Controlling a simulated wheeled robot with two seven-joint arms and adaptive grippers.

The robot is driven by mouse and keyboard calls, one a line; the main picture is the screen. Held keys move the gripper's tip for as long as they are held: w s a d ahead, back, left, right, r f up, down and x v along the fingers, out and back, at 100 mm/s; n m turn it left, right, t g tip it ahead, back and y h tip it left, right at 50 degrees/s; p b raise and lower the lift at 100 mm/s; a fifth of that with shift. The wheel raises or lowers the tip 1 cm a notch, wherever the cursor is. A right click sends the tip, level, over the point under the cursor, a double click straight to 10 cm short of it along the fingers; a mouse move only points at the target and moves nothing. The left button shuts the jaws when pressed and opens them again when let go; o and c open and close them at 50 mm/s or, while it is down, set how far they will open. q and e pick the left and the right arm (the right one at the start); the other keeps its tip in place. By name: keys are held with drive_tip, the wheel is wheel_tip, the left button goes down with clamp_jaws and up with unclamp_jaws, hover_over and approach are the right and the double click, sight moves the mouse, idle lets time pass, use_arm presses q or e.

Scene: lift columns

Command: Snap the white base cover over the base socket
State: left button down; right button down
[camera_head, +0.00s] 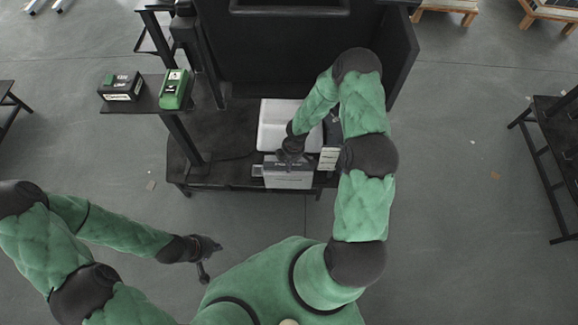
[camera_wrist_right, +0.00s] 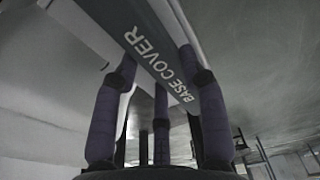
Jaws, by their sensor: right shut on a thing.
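The base cover (camera_wrist_right: 150,45) is a white piece with a grey strip lettered "BASE COVER" in the right wrist view. My right gripper (camera_wrist_right: 160,80) is shut on it, with purple-grey fingers on either side of the strip. In the head view my right gripper (camera_head: 290,152) is at the front of the black bench, and the white and grey cover (camera_head: 289,181) shows just below it. My left gripper (camera_head: 207,258) is empty, with its fingers spread, low on the left and away from the bench. I cannot make out the base socket.
A white box-like thing (camera_head: 272,124) lies on the black bench (camera_head: 225,140), behind my right gripper. A small labelled white block (camera_head: 328,159) is to its right. A side shelf (camera_head: 146,105) holds a black box (camera_head: 121,87) and a green device (camera_head: 174,89). The bench's left part is clear.

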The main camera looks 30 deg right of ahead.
drive_tip(key=shift+w+d+r+p, duration=0.1)
drive_tip(key=shift+w+d+p, duration=0.4)
drive_tip(key=shift+w+p, duration=0.35)
drive_tip(key=shift+w+d+p, duration=0.45)
drive_tip(key=shift+w+p, duration=0.25)
drive_tip(key=shift+p, duration=0.1)
drive_tip(key=shift+w+d+f+b, duration=0.2)
drive_tip(key=shift+w+d+f, duration=0.25)
drive_tip(key=shift+w, duration=0.3)
drive_tip(key=shift+w+d+f+b, duration=0.25)
drive_tip(key=shift+w+d+f, duration=0.2)
drive_tip(key=shift+w, duration=0.35)
drive_tip(key=shift+w+d+f+b, duration=0.2)
drive_tip(key=shift+w+d+f, duration=0.25)
drive_tip(key=shift+w, duration=0.3)
drive_tip(key=shift+r, duration=0.1)
drive_tip(key=shift+s+f+b, duration=0.1)
drive_tip(key=shift+f+b, duration=0.45)
drive_tip(key=shift+b, duration=0.15)
drive_tip(key=shift+c, duration=0.7)
unclamp_jaws()
